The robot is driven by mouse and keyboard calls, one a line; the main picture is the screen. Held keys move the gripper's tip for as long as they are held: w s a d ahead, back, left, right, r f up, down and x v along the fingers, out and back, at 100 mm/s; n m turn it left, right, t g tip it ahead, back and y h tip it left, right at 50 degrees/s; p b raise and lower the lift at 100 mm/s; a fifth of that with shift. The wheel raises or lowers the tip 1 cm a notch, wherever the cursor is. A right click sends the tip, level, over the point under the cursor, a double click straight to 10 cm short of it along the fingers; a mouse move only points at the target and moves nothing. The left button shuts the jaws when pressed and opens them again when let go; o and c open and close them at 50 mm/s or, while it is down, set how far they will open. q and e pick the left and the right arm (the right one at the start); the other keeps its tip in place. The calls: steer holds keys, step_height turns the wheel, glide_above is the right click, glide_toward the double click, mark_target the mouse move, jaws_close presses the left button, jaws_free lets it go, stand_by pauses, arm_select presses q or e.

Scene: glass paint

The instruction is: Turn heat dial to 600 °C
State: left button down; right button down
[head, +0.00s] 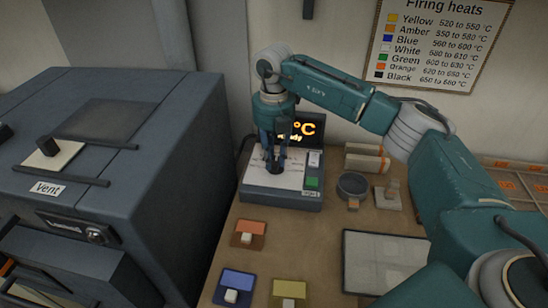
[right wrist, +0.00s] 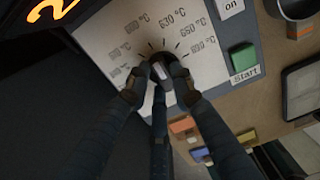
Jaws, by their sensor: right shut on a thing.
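The heat dial (right wrist: 160,72) is a small dark knob with a pale mark, on the white printed face of the controller box (head: 285,198). Temperature labels fan around it; one reads 630 °C (right wrist: 173,18), and several others are blurred. My right gripper (head: 274,168) reaches down from above and is shut on the dial; in the right wrist view its fingertips (right wrist: 160,76) press on both sides of it. Which label the dial points at is hard to tell. The orange display (head: 303,130) shows °C, but its digits are mostly hidden by the gripper. My left gripper is not in view.
A green start button (head: 312,182) sits right of the dial, under a white "on" switch (head: 314,159). A grey kiln (head: 110,190) stands close on the left. Colour blocks, a dark cup (head: 352,185) and a tray (head: 385,236) lie around the box. A firing heats chart (head: 440,40) hangs behind.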

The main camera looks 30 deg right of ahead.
mark_target(274, 160)
steer(key=shift+r, duration=0.1)
stand_by(0.4)
steer(key=c, duration=1.5)
jaws_free()
step_height(274, 160, up, 12)
